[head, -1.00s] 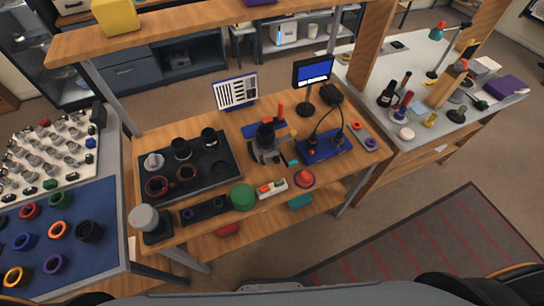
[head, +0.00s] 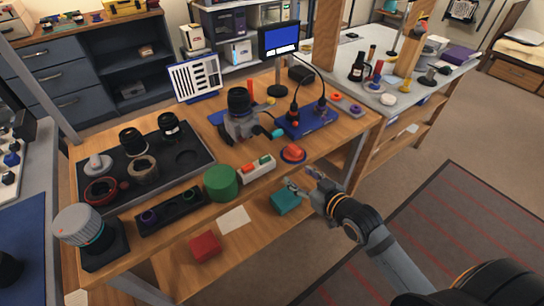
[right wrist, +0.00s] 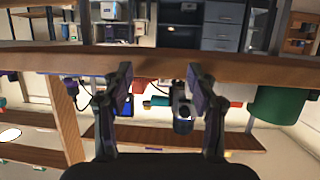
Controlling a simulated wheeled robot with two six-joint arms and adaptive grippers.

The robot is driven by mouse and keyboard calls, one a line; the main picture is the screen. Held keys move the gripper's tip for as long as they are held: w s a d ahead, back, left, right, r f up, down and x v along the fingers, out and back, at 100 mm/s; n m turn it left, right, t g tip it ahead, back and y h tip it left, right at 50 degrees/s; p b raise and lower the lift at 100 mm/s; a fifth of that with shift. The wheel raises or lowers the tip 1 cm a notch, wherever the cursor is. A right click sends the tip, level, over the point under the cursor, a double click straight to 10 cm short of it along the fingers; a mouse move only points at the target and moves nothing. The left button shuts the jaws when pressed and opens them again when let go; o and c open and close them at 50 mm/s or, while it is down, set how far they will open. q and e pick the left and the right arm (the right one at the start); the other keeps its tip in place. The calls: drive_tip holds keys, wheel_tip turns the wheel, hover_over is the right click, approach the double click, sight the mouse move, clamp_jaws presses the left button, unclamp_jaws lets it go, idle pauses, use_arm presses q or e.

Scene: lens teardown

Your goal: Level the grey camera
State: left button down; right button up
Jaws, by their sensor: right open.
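The grey camera (head: 240,128) stands on the workbench with its black lens (head: 239,101) pointing up. I cannot tell its exact tilt. A blue piece lies beside it. In the right wrist view, which looks upside down, the camera (right wrist: 183,103) appears beyond and between my fingers. My right gripper (head: 303,180) is open and empty, in front of the bench's front edge near the red button (head: 293,153), well short of the camera. It also shows in the right wrist view (right wrist: 159,72). My left gripper is not in view.
A green cylinder (head: 221,183) and a switch box (head: 257,168) stand along the front edge. A black tray (head: 197,158) with lens parts is left of the camera. A blue panel (head: 305,122) with cables and a monitor (head: 279,39) are right and behind. A teal box (head: 285,203) sits below.

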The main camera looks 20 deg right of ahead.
sight(278, 136)
drive_tip(key=w+r+t+b, duration=0.1)
drive_tip(key=w+r, duration=0.1)
drive_tip(key=w+a+r+t+y+b, duration=0.1)
drive_tip(key=w+r, duration=0.1)
drive_tip(key=w+r+t+y+b, duration=0.1)
drive_tip(key=w+r+b, duration=0.1)
drive_tip(key=shift+a+r+t, duration=0.25)
drive_tip(key=shift+r+t, duration=0.05)
use_arm(q)
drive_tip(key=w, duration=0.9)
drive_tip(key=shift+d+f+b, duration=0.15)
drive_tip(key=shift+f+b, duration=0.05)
drive_tip(key=shift+b, duration=0.2)
use_arm(e)
drive_tip(key=shift+n, duration=0.3)
drive_tip(key=x, duration=0.6)
drive_tip(key=shift+a+r, duration=0.2)
drive_tip(key=shift+a+r, duration=0.1)
drive_tip(key=shift+r, duration=0.05)
clamp_jaws()
